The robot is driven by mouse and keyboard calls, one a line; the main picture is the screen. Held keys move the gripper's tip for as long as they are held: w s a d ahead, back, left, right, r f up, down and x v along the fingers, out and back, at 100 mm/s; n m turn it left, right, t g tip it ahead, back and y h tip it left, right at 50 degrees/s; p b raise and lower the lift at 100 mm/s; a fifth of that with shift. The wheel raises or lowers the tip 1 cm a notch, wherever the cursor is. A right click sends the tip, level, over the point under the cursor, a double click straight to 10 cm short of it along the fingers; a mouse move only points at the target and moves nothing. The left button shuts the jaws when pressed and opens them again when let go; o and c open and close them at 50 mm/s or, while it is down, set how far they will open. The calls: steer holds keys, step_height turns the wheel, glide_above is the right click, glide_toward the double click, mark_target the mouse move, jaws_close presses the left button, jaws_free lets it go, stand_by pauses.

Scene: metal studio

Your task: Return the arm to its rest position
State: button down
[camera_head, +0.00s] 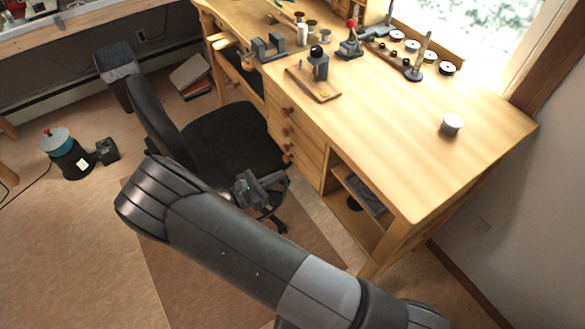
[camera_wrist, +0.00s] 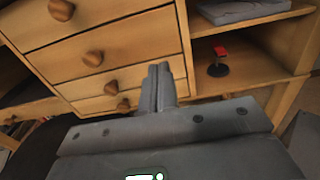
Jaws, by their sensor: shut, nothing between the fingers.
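My gripper (camera_head: 258,188) is in front of the wooden workbench (camera_head: 433,177), lower than its top, near the drawers. In the wrist view my gripper (camera_wrist: 157,85) has its two fingers together with nothing between them. In the head view my arm reaches from the lower right across to the middle, bends at the elbow, and partly hides the floor and chair. The gripper appears apart from the drawers, though the exact gap cannot be told.
A black office chair (camera_head: 226,146) stands close to my gripper. Wooden drawers (camera_wrist: 105,60) and an open shelf (camera_wrist: 262,68) with a red-topped item (camera_wrist: 219,60) lie ahead. A small white cup (camera_head: 452,124) and several tools stand on the bench.

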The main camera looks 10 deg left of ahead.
steer(key=shift+v, duration=1.15)
steer(key=shift+r, duration=0.1)
steer(key=w+d+r+m+g+y, duration=0.1)
steer(key=d+r+m+g+y, duration=0.1)
steer(key=d+r+m+g, duration=0.6)
steer(key=w+d+r+m+g+y, duration=0.15)
steer(key=d+r+m, duration=0.45)
steer(key=r, duration=0.7)
steer(key=s+d+r+m+t+y, duration=0.1)
steer(key=s+d+r+m+y, duration=0.3)
steer(key=s+d+r+m, duration=0.2)
steer(key=s+d+r+m+t+y, duration=0.1)
steer(key=s+d+r+m+y, duration=0.4)
steer(key=s+d, duration=0.5)
steer(key=shift+s+d+r+m, duration=0.35)
steer(key=shift+d+r+m, duration=0.55)
steer(key=shift+d, duration=0.55)
